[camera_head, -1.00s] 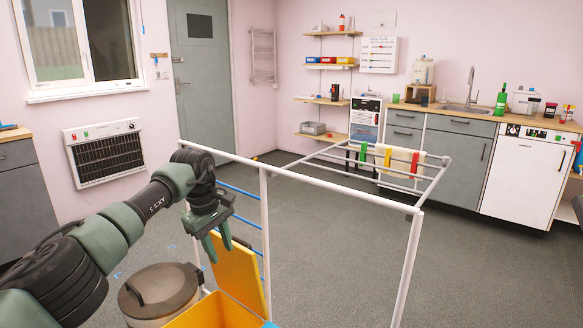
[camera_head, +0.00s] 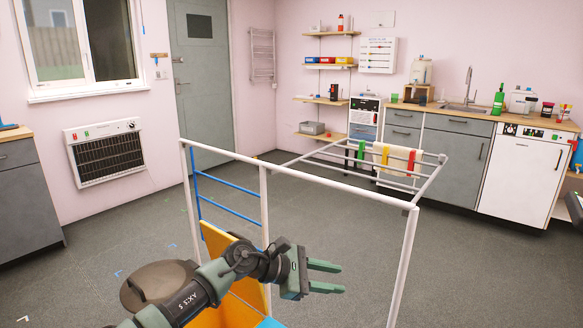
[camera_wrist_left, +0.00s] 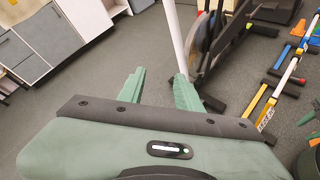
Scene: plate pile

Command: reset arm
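My left gripper (camera_head: 328,277) is low in the middle of the head view, its arm coming in from the bottom left. Its two green fingers point right and stand apart with nothing between them. The left wrist view also shows the spread fingers (camera_wrist_left: 160,90), with grey floor and a white post (camera_wrist_left: 174,38) beyond them. My right gripper is not in view; only a dark piece, perhaps of my right arm, shows at the right edge of the head view.
A white rack frame (camera_head: 320,183) stands around and behind my left arm. Grey floor (camera_head: 330,225) is open beyond. A counter with a sink (camera_head: 465,106) is at the back right.

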